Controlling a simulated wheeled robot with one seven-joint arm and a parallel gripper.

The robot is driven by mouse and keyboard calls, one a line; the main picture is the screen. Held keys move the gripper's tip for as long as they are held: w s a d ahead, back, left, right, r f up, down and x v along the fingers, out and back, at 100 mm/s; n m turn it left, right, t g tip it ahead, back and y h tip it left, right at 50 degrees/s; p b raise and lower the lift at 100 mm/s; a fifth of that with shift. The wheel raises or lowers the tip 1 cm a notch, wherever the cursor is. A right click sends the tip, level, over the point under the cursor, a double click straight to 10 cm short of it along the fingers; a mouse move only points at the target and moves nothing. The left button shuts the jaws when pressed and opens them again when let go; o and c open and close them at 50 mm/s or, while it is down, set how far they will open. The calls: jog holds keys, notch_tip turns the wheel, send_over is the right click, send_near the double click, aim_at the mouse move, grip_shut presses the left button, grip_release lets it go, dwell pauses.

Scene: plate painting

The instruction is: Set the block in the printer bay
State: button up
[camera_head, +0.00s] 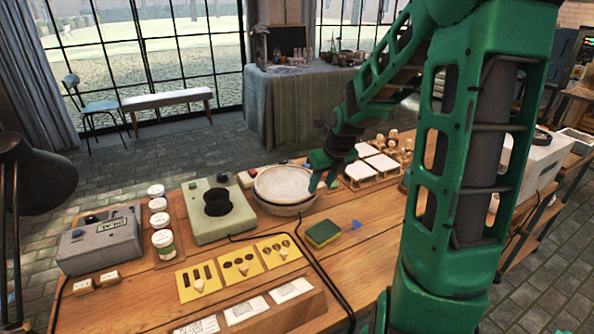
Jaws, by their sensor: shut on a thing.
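My gripper (315,184) is at the end of my green arm, low at the right rim of the stacked pale plates (284,187). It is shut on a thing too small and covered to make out. I cannot tell whether the gripper touches the plates. Three yellow cards with dark shapes lie in front, each with a small pale piece on it; the middle one is this yellow card (239,261). A grey box-shaped device (102,238) with a label stands at the left. No printer bay can be made out for certain.
A green-grey device (220,212) with a dark round top stands left of the plates. Several white-lidded jars (162,243) stand beside it. A yellow-green sponge (323,233), white tiles (376,166) and a black cable lie on the table. My arm hides much of the right side.

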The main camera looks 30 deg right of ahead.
jog(key=shift+a+r, duration=0.1)
jog(key=shift+a, duration=0.05)
jog(key=shift+w, duration=0.1)
jog(key=shift+w+a+n+y, duration=0.35)
jog(key=shift+w+n, duration=0.15)
jog(key=shift+n, duration=0.4)
jog(key=w+a+n+g+y, duration=0.1)
jog(key=w+a+n, duration=0.1)
jog(key=n, duration=0.2)
jog(key=w+a+n+g+y, duration=0.1)
jog(key=w+a+n, duration=0.1)
jog(key=n, duration=0.3)
jog(key=w+a+n+g+y, duration=0.1)
jog(key=w+a+n+y, duration=0.1)
jog(key=n, duration=0.3)
jog(key=shift+w+a, duration=0.2)
jog(key=shift+w, duration=0.1)
jog(key=w+a+n+g+h, duration=0.3)
jog(key=a+n, duration=0.6)
jog(key=n, duration=0.8)
jog(key=w+g, duration=0.1)
jog(key=g, duration=0.1)
jog(key=shift+a+r+g, duration=0.25)
jog(key=shift+a+g, duration=0.15)
